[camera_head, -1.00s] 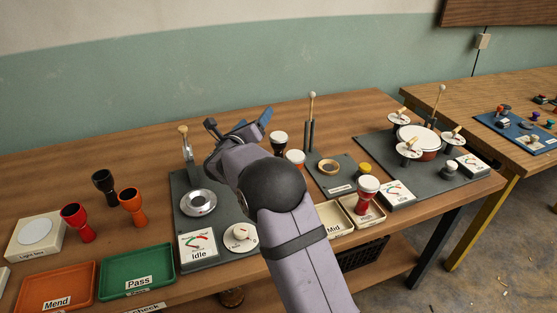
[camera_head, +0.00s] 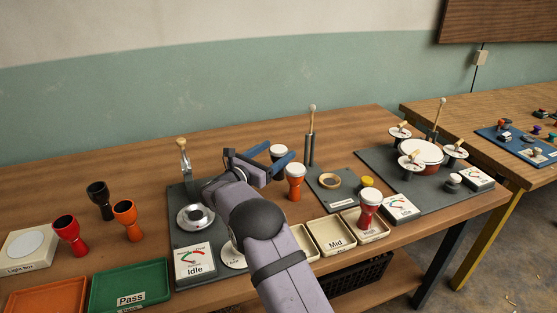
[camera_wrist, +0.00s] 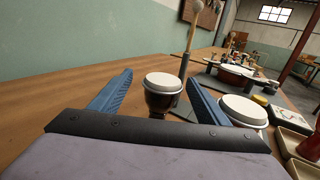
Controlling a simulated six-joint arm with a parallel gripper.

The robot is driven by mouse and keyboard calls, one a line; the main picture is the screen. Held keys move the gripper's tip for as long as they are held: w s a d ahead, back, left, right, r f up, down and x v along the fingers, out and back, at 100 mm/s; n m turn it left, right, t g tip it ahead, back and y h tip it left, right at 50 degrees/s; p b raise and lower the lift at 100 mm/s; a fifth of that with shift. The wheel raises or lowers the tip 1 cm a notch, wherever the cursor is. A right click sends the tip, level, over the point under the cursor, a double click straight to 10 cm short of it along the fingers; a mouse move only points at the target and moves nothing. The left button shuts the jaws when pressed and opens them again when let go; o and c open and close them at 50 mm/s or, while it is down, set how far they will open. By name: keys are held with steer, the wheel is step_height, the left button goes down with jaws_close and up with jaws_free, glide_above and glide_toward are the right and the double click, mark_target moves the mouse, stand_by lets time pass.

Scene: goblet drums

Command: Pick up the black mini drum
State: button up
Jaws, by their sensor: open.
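A black mini drum with a white head stands on the table behind my gripper in the head view (camera_head: 279,151), partly hidden by the fingers. In the wrist view the dark drum (camera_wrist: 161,103) stands upright between and beyond the fingertips. My gripper (camera_head: 275,154) is open and empty, with its blue fingers pointing toward this drum; they also show in the wrist view (camera_wrist: 158,80). Another black drum shell (camera_head: 98,199), open-topped with no white head, stands upright at the left of the table.
An orange drum with a white head (camera_head: 295,182) stands close to the right finger; it also shows in the wrist view (camera_wrist: 243,112). A mallet on a post (camera_head: 311,135) stands behind. Red (camera_head: 68,232) and orange (camera_head: 125,218) shells stand left. Trays (camera_head: 130,286) line the front.

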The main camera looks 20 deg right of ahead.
steer(key=shift+s+f+p+x, duration=0.1)
steer(key=shift+p+x, duration=0.3)
steer(key=shift+x, duration=0.9)
steer(key=shift+s+f+p+x, duration=0.15)
steer(key=shift+p+x, duration=0.2)
steer(key=shift+x, duration=0.9)
steer(key=shift+d, duration=0.15)
steer(key=c, duration=1.1)
